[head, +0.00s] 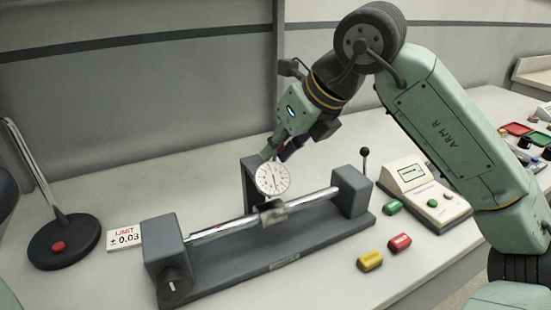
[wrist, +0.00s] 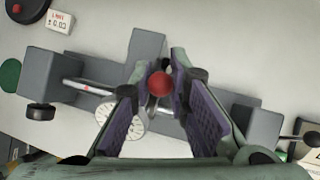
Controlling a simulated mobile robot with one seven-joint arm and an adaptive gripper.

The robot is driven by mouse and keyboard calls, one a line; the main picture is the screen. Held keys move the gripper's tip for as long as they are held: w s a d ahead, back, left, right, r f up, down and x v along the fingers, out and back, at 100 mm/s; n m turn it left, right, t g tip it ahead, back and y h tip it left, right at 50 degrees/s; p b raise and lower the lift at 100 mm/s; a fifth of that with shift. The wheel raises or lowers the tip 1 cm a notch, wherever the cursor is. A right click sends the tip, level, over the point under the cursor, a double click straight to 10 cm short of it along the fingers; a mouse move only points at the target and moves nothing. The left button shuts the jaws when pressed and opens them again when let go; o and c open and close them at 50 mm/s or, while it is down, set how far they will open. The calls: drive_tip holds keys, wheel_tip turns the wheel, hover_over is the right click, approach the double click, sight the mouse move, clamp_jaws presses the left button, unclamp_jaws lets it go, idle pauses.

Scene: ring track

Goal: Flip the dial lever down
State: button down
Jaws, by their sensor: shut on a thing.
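The white round dial gauge (head: 273,179) stands upright above the rod of a grey fixture (head: 262,257); in the wrist view the dial (wrist: 128,120) is partly hidden behind my left finger. My gripper (head: 281,147) is just above and behind the dial. In the wrist view my gripper (wrist: 162,75) has its purple-padded fingers around a red ball knob (wrist: 160,84), which looks like the end of the dial lever. The knob sits at the fingertips. The lever's stem is hidden, so its exact angle cannot be told.
A black-knobbed lever (head: 364,152) rises at the fixture's right end. A limit card (head: 124,237) and a black stand (head: 62,243) are at left. Green, red and yellow (head: 370,261) pieces and a white meter box (head: 422,190) are at right.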

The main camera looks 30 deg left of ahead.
drive_tip(key=shift+d, duration=0.1)
idle(0.3)
drive_tip(key=c, duration=1.5)
unclamp_jaws()
drive_tip(key=v, duration=1.2)
drive_tip(key=shift+f, duration=0.1)
